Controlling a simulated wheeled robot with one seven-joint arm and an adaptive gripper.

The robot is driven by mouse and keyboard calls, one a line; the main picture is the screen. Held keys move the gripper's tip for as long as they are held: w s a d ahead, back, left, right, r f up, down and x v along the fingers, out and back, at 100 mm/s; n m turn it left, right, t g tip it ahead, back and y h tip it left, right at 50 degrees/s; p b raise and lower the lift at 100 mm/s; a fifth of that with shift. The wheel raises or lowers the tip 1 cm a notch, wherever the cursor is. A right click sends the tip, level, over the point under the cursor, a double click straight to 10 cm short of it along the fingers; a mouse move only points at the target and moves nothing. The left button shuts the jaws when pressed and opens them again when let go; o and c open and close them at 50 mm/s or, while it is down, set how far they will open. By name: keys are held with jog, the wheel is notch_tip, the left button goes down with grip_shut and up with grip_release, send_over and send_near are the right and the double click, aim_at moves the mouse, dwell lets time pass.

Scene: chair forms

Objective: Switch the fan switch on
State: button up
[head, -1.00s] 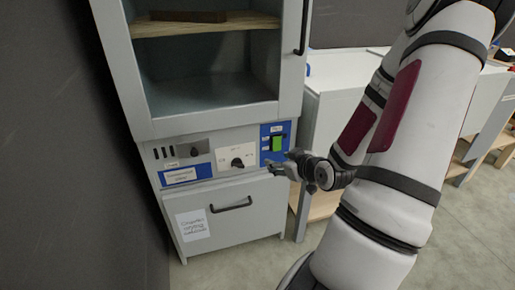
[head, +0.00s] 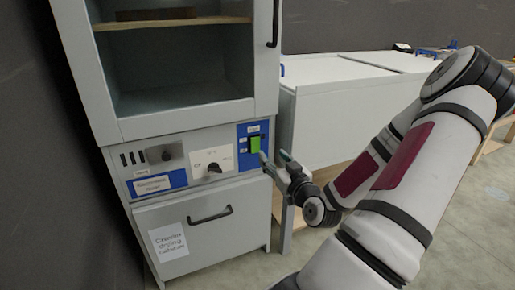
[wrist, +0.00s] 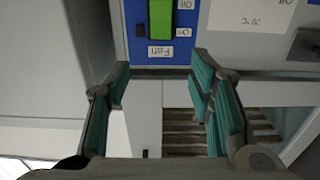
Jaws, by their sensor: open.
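The fan switch is a green rocker (head: 255,144) on a blue panel at the right of the drying cabinet's control strip. In the wrist view the green switch (wrist: 161,18) is at the top, with upside-down labels beside it. My gripper (head: 274,160) is just right of and below the switch in the head view, apart from it as far as I can see. In the wrist view my gripper (wrist: 160,82) is open and empty, its teal-padded fingers spread below the switch. I cannot tell the rocker's position.
The grey cabinet (head: 120,215) has a black knob (head: 214,168) left of the switch and a dark drawer handle (head: 209,215) below. A glass door with a black handle (head: 275,24) is above. A white counter (head: 340,110) stands to the right. A dark wall is at left.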

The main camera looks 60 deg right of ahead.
aim_at(255, 138)
jog(key=b+x, duration=0.4)
jog(key=x, duration=0.8)
jog(key=shift+a, duration=0.1)
grip_shut()
